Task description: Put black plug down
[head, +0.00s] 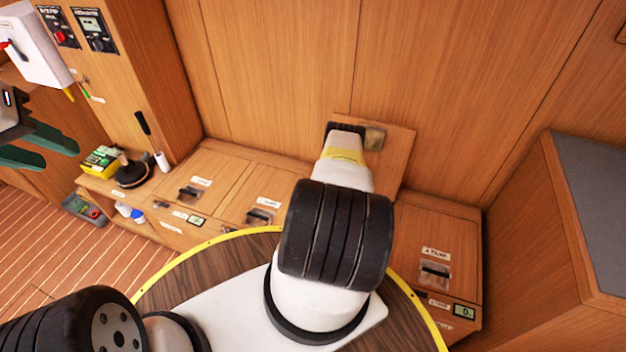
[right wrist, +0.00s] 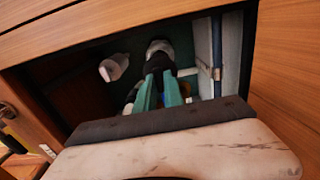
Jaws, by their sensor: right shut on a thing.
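In the right wrist view my right gripper (right wrist: 158,80) has its green fingers shut on a black plug (right wrist: 158,62), inside an open locker compartment. A silvery grey rounded part (right wrist: 160,46) shows at the plug's far end. I cannot tell whether the plug touches the compartment floor (right wrist: 125,42). In the head view my right arm reaches forward to the bench and hides that gripper and the plug. My left gripper (head: 58,158) is at the left edge of the head view, its green fingers apart with nothing between them.
A white object (right wrist: 113,67) lies left in the compartment; a pale upright panel (right wrist: 204,58) stands at right. A raised wooden lid (head: 398,160) leans on the wall. On the left bench are a yellow-green box (head: 101,162) and a black coil (head: 133,174). A grey-topped cabinet (head: 600,200) stands right.

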